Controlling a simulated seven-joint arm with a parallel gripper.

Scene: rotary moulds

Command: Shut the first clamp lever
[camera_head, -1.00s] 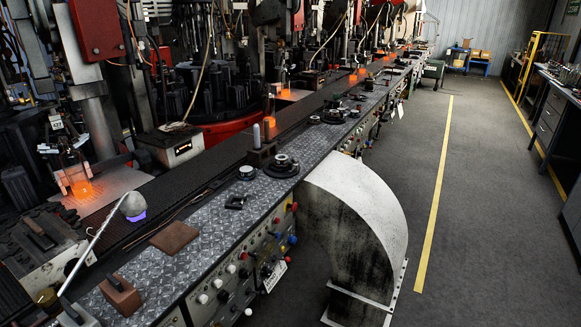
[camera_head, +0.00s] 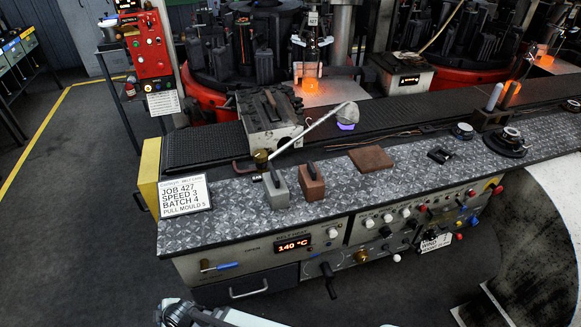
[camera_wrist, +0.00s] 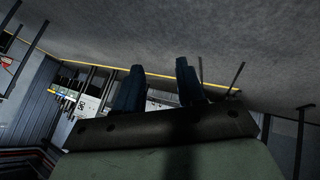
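No part is plainly marked as the first clamp lever, and I cannot tell which one it is. Moulds stand on a red turntable (camera_head: 206,98) behind the belt; any clamp levers there are too small to make out. My gripper (camera_wrist: 158,80) shows in the wrist view with two dark fingers apart and nothing between them. In the head view only a white part of my arm shows at the bottom edge.
A glowing orange piece (camera_head: 310,85) stands behind the dark belt. Floor at front left is clear.

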